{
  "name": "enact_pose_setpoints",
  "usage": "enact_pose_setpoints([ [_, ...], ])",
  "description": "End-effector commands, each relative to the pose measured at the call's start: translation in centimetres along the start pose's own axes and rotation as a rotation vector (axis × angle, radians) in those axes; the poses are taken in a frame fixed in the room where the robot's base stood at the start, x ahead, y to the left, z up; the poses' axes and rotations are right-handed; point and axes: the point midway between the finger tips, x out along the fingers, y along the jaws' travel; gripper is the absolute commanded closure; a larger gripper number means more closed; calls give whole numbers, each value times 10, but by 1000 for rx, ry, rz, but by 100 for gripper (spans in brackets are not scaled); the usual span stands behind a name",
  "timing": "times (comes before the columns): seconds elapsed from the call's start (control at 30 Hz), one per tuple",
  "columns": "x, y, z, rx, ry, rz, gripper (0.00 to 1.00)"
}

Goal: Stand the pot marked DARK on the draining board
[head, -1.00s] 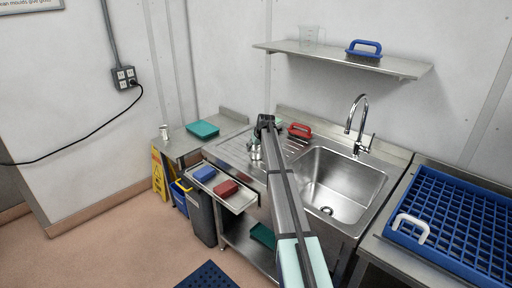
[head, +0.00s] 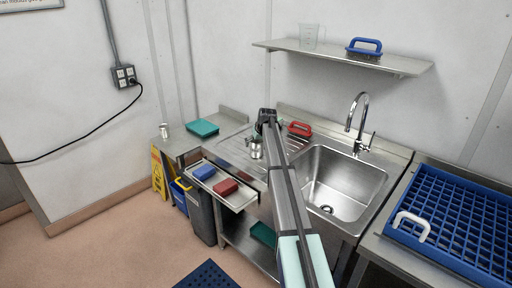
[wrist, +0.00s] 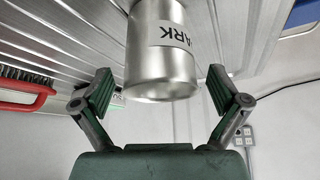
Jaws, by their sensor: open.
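The metal pot marked DARK (wrist: 162,55) shows in the wrist view; only "ARK" of its label is visible. In the head view a small metal pot (head: 256,149) stands on the ridged draining board (head: 236,146), left of the sink. My gripper (wrist: 160,90) is open, with one finger on each side of the pot's near end and a visible gap on both sides. In the head view my gripper (head: 266,118) is partly hidden behind my arm, just above the pot.
The sink (head: 342,180) and tap (head: 357,120) are to the right. Another small metal can (head: 164,131) stands on the side counter.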

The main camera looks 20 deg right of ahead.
Motion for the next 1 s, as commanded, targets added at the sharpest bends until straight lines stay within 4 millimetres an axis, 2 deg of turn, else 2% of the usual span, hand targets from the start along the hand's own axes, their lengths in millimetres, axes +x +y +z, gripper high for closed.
enact_pose_setpoints([
  [0.3,-61,0,2,0,3,1,2],
  [0.5,-86,0,1,1,1,1,2],
  [0.7,-94,0,1,1,-1,0,2],
  [1.0,-94,0,0,0,0,0,2],
])
